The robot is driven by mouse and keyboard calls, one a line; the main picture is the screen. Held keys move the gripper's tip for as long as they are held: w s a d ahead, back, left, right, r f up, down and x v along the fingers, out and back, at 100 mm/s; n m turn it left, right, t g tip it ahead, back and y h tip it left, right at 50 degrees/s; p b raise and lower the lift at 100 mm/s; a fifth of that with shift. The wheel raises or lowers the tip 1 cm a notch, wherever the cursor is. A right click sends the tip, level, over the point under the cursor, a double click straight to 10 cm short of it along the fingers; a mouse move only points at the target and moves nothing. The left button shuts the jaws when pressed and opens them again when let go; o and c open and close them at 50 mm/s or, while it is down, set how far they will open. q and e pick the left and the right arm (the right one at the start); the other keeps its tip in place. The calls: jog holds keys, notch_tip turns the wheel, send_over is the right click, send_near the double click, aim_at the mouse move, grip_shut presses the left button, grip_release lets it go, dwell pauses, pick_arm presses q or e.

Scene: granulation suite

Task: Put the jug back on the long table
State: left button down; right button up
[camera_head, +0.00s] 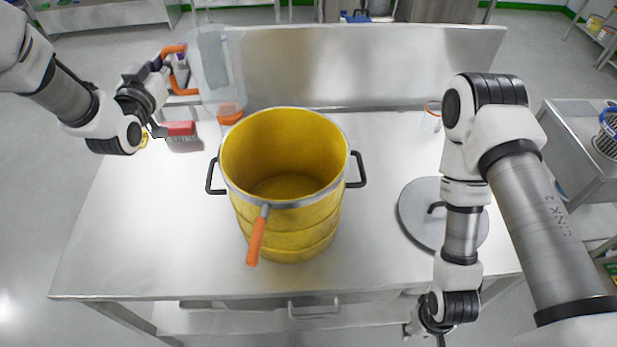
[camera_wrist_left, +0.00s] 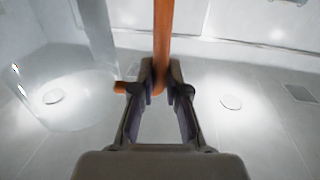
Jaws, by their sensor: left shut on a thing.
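The jug (camera_head: 212,65) is clear, with an orange handle (camera_head: 176,80). It is in the air at the back left of the steel table (camera_head: 150,235). My left gripper (camera_head: 163,65) is shut on the handle. In the left wrist view the orange handle (camera_wrist_left: 163,35) runs between the fingers, and the clear jug body (camera_wrist_left: 70,85) is at the left. My right gripper (camera_head: 428,330) hangs at the lower right, beyond the table's front edge, partly cut off. Its fingers are too unclear to read. I cannot tell whether this steel table is the long table.
A big yellow pot (camera_head: 285,155) stands mid-table, with an orange-handled tool (camera_head: 257,238) at its front rim. A red brush (camera_head: 181,131) lies at the left. A grey round lid (camera_head: 415,215) lies at the right. A raised steel back (camera_head: 370,65) closes the far edge.

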aim_at(174, 89)
pick_arm(q)
jog(key=f+b, duration=0.2)
jog(key=s+f+b, duration=0.1)
jog(key=f+b, duration=0.3)
jog(key=shift+s+a+f+b, duration=0.1)
jog(key=shift+s+f+b, duration=0.15)
jog(key=shift+f+b, duration=0.1)
notch_tip(174, 89, down, 20)
jog(key=b, duration=0.8)
jog(key=shift+w+f+b, duration=0.2)
jog(key=shift+w+b, duration=0.2)
jog(key=shift+s+f, duration=0.1)
jog(key=shift+f, duration=0.05)
jog(key=c, duration=1.2)
grip_release()
